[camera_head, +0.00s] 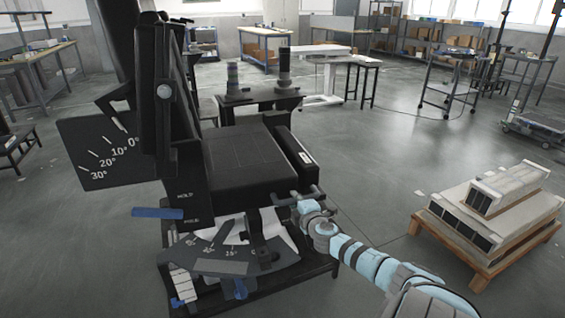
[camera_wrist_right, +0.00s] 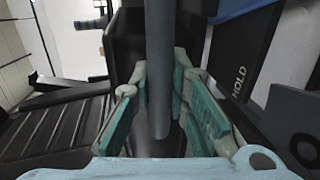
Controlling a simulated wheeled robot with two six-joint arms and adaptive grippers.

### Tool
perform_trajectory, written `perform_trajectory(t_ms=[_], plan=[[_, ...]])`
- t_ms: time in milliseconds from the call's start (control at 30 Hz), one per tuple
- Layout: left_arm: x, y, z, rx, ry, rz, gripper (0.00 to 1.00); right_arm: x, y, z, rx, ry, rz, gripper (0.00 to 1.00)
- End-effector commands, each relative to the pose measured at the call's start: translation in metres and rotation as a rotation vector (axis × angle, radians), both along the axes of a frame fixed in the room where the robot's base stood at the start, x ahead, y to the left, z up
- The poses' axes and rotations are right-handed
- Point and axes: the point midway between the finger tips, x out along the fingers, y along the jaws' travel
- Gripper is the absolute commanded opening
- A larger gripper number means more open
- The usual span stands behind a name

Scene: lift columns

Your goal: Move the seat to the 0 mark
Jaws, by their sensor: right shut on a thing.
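The black seat (camera_head: 240,160) belongs to a chair-like rig and looks close to level. Its upright backrest (camera_head: 178,100) stands at the left beside a dark plate (camera_head: 98,158) marked 0° to 30°. A lower dial (camera_head: 213,266) under the seat's front has angle marks including 15°; I cannot read its pointer's exact position. My right gripper (camera_head: 303,199) is at the seat's front right corner. In the right wrist view its green-padded fingers (camera_wrist_right: 160,105) are shut around a grey bar (camera_wrist_right: 159,50). My left gripper is out of view.
A blue lever (camera_head: 157,213) sticks out at the rig's left, and another blue handle (camera_head: 240,289) hangs low in front. A wooden pallet with boxes (camera_head: 480,245) stands on the floor at right. Open floor (camera_head: 385,160) lies between.

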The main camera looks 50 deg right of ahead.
Motion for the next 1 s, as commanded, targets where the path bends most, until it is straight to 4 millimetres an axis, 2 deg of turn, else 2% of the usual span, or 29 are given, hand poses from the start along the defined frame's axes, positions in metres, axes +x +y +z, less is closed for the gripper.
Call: perform_trajectory(t_ms=[33,300,533,933,967,1000], plan=[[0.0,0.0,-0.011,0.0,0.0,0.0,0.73,-0.001,-0.008,-0.005,-0.006,0.003,0.014,0.0],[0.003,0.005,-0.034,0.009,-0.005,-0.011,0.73,-0.002,-0.03,-0.003,-0.003,0.0,0.091,0.0],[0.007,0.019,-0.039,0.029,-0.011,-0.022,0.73,-0.003,-0.038,-0.001,-0.002,0.0,0.117,0.0],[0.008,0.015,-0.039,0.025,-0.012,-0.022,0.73,-0.004,-0.042,0.003,-0.008,-0.001,0.113,0.0],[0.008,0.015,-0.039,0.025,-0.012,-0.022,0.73,-0.004,-0.042,0.003,-0.008,-0.001,0.112,0.18],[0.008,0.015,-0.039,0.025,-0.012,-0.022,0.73,-0.004,-0.042,0.003,-0.008,-0.001,0.113,0.25]])
